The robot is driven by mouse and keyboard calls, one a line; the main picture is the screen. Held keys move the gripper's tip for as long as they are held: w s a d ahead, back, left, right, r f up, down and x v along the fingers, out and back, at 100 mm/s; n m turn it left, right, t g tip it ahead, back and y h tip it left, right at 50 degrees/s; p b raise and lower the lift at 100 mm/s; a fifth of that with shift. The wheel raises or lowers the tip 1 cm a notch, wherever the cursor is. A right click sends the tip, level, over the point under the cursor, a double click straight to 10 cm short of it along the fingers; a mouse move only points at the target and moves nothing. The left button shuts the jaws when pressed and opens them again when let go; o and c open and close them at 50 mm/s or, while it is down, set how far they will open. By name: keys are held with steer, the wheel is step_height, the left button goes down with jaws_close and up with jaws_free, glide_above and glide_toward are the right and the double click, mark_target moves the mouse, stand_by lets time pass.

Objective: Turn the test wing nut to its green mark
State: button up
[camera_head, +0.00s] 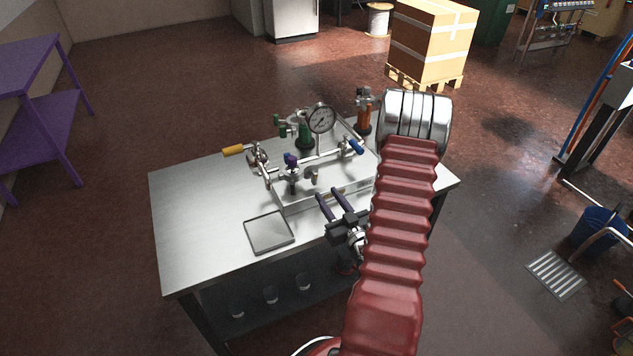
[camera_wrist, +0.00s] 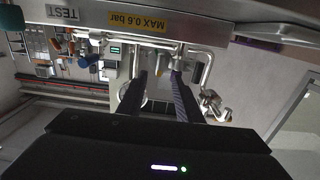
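My gripper (camera_head: 328,194) is over the metal bench (camera_head: 195,215), in front of the pipe rig (camera_head: 345,190). Its two dark fingers are apart with nothing seen held between them; the gap also shows in the wrist view (camera_wrist: 158,75). The fingertips are near the rig's front edge. A small brass-coloured piece (camera_head: 314,178) stands on the rig just beyond them; I cannot tell whether it is the test wing nut. A TEST label (camera_wrist: 62,12) shows in the wrist view. I cannot make out a green mark or the nut's angle.
The rig carries a pressure gauge (camera_head: 321,118), a yellow handle (camera_head: 233,150), a blue handle (camera_head: 355,147), a purple knob (camera_head: 291,159) and an orange cylinder (camera_head: 364,118). A shallow tray (camera_head: 268,231) lies front left. The bench's left side is clear.

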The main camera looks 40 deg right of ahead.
mark_target(316, 180)
steer(key=x, duration=0.8)
steer(key=shift+w, duration=0.15)
steer(key=shift+c, duration=0.6)
jaws_close()
